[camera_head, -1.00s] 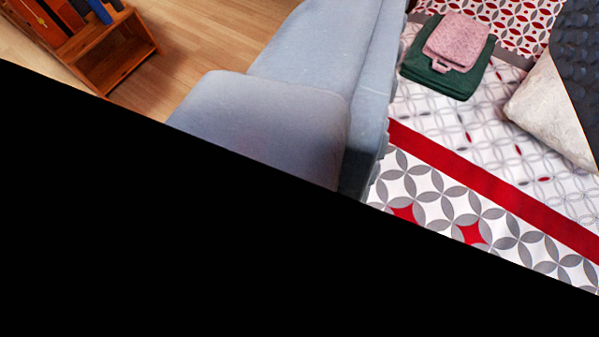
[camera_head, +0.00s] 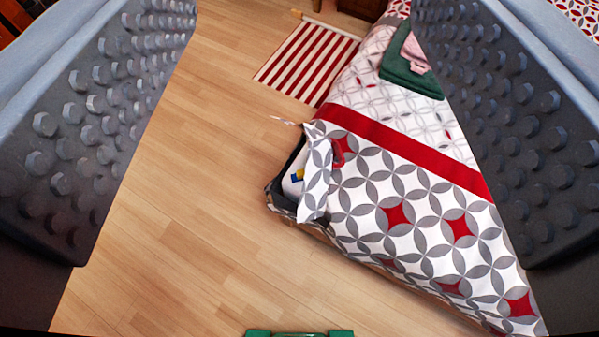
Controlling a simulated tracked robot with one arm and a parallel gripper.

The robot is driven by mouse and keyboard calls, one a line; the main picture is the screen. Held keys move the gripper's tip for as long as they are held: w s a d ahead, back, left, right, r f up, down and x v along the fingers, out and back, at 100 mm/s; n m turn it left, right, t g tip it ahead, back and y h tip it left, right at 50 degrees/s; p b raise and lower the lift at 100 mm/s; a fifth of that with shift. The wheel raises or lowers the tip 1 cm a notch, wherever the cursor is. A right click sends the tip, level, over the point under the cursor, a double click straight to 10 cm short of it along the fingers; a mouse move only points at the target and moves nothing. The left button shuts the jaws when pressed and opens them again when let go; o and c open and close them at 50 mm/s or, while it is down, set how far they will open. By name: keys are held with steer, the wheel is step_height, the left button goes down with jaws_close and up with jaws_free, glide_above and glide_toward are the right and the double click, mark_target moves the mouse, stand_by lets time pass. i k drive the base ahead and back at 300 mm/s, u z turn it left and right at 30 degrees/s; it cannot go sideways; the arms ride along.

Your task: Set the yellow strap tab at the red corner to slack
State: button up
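A small yellow patch (camera_head: 297,178) with a blue patch beside it shows on something white at the near left corner of the bed. It may be the strap tab, but it is too small to tell its setting. A folded-back flap of patterned cover (camera_head: 317,178) hangs just right of it, and a red piece (camera_head: 342,151) shows at this corner. My gripper (camera_head: 305,140) is open and empty. Its dark studded pads stand wide apart at the left and right of the picture, with the bed corner farther off between them.
The bed's patterned cover (camera_head: 420,225) fills the right. A green folded cloth (camera_head: 410,78) with a pink one (camera_head: 414,53) lies on it. A red-striped rug (camera_head: 306,62) lies beyond the corner. Wood floor (camera_head: 190,230) is clear at left. A green object (camera_head: 299,333) shows at the bottom edge.

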mark_target(301, 173)
steer(key=u, duration=2.2)
steer(key=k, duration=0.65)
steer(key=z, duration=1.45)
steer(key=i, duration=1)
